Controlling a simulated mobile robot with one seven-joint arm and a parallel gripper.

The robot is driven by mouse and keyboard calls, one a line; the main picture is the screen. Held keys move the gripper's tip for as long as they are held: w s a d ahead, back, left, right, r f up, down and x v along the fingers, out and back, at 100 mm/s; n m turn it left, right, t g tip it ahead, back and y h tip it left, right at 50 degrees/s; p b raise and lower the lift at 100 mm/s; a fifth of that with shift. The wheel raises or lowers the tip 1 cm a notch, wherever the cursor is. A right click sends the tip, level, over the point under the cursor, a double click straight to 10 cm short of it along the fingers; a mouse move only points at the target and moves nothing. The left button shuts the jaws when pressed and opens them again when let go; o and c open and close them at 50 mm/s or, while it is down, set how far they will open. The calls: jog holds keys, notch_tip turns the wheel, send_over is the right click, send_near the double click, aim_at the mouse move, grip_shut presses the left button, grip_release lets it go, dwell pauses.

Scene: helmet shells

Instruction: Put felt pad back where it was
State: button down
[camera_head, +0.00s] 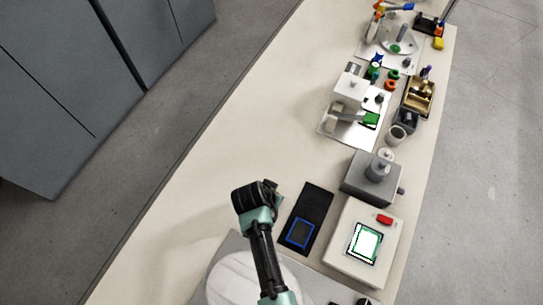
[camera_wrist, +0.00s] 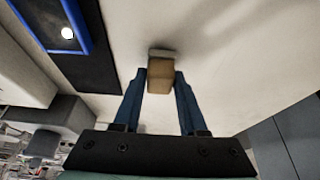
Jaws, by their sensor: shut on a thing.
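My gripper (camera_wrist: 160,80) is shut on a small tan block with a grey-green layer at its far end, which I take to be the felt pad (camera_wrist: 161,72). In the wrist view the two blue fingers press on either side of it. It is over the bare pale tabletop; a soft shadow lies beyond it, and I cannot tell whether it touches the table. In the head view my gripper (camera_head: 262,192) is left of the black mat (camera_head: 316,200), and the pad is mostly hidden. The mat bears an empty blue-outlined rectangle (camera_head: 288,238), also in the wrist view (camera_wrist: 82,28).
Right of the mat stands a white box with a lit screen and red button (camera_head: 345,215). Behind it is a grey machine (camera_head: 365,185). A white fixture (camera_head: 349,88) and small parts crowd the far right. The table left of the mat (camera_head: 215,150) is clear.

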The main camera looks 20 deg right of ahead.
jog(key=shift+f, duration=0.2)
jog(key=shift+f, duration=0.15)
jog(key=shift+c, duration=2.3)
grip_release()
